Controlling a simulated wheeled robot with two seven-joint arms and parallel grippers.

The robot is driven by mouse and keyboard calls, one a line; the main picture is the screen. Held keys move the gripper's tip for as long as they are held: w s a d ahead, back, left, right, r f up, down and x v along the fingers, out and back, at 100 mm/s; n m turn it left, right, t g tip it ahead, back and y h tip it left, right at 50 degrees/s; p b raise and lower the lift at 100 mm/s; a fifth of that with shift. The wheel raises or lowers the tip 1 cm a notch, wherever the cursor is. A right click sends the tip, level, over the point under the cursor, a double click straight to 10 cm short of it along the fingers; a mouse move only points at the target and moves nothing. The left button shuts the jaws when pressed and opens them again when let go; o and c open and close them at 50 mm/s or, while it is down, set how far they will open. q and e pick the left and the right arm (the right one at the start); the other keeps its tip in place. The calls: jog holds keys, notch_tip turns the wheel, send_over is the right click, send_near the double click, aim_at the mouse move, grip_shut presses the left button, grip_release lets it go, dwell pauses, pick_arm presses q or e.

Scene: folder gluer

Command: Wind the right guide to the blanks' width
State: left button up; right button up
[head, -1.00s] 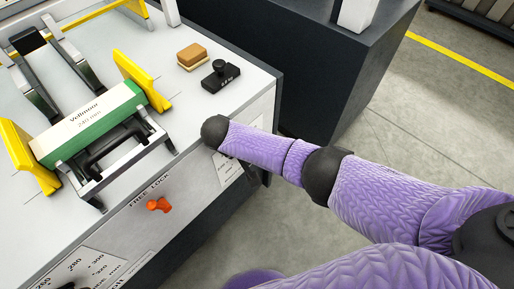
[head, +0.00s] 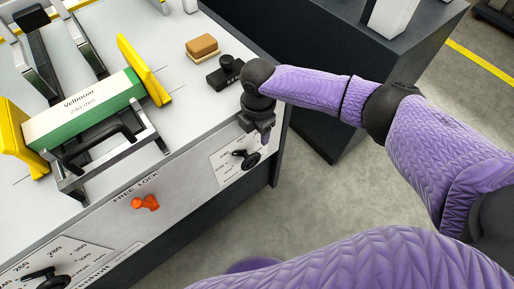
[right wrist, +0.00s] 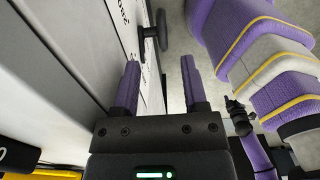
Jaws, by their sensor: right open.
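The right guide is a yellow plate (head: 145,70) at the right end of the stack of blanks (head: 85,108), labelled "Vellmoor 240 mm". A second yellow guide (head: 20,138) stands at the left end. On the front panel, a black crank (head: 246,160) sits at a small scale. Its black knob also shows in the right wrist view (right wrist: 155,34). My right gripper (head: 264,136) is by the panel's right end, just above and right of this crank. In the right wrist view its fingers (right wrist: 160,88) are apart, with nothing between them. My left gripper is out of view.
An orange lever (head: 146,203) marked "FREE LOCK" sits mid-panel. Another black crank (head: 45,279) with a scale is lower left. A black weight-like block (head: 226,73) and a brown-topped block (head: 202,47) lie on the machine top. A dark cabinet (head: 340,60) stands behind my right arm.

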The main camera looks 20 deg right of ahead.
aim_at(258, 153)
notch_tip(258, 153, down, 11)
jog(key=b, duration=0.5)
jog(key=shift+c, duration=0.9)
grip_shut()
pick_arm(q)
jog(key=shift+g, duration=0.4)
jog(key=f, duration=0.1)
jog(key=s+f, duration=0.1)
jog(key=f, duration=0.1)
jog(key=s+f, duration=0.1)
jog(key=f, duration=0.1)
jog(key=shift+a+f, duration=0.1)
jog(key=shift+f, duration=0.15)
